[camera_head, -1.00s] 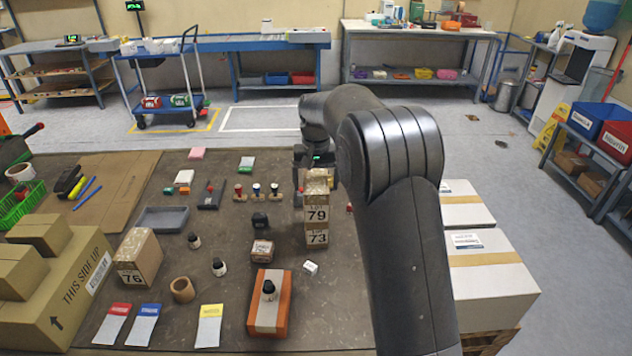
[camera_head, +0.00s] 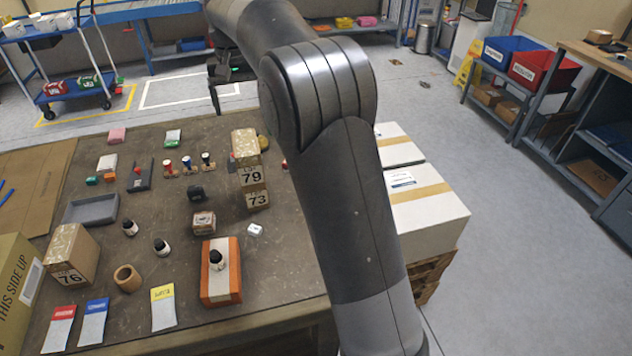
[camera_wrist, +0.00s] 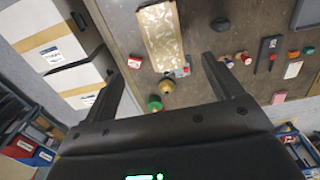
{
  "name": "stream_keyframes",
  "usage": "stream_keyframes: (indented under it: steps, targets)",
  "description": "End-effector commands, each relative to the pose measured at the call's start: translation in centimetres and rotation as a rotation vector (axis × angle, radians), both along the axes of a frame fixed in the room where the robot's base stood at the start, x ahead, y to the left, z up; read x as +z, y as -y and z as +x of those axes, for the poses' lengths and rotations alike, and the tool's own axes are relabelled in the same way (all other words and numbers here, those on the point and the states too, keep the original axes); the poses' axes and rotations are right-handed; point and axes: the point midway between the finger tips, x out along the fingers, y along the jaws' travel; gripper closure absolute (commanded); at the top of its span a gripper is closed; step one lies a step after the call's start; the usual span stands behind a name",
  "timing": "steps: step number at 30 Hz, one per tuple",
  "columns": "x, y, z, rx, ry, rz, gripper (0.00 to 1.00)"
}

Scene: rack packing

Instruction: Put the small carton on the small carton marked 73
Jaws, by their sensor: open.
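A small brown carton marked 79 (camera_head: 251,177) rests on top of the small carton marked 73 (camera_head: 258,200), near the right side of the dark work table. The stack looks upright, and only part of the lower carton shows. In the wrist view the upper carton's taped top (camera_wrist: 160,36) lies ahead of the fingers, at the picture's upper edge. My gripper (camera_wrist: 170,62) is open with nothing between its fingers. In the head view it hangs above and behind the stack, partly hidden by my arm. Another carton marked 76 (camera_head: 71,258) stands at the left of the table.
Stamps (camera_head: 187,164), small bottles (camera_head: 161,247), a black item (camera_head: 196,193), a small box (camera_head: 203,223) and an orange-and-cream block (camera_head: 221,285) stand left of the stack. A grey tray (camera_head: 91,209) lies farther left. Large white boxes (camera_head: 425,207) stand right of the table.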

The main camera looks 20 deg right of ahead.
Motion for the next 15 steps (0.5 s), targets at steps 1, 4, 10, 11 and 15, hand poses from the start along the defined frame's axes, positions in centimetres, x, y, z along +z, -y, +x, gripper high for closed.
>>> stream_keyframes:
  steps: [1,4,10,11,15]
  targets:
    - [0.9,0.6,-0.8,-0.003,0.014,0.004,0.15]
    - [2.5,1.9,-3.1,-0.006,0.047,0.013,0.15]
    - [5.1,4.8,-9.3,-0.008,0.125,0.029,0.15]
    - [5.4,5.2,-10.2,-0.008,0.136,0.031,0.15]
    - [6.2,6.9,-14.9,-0.008,0.193,0.036,0.15]
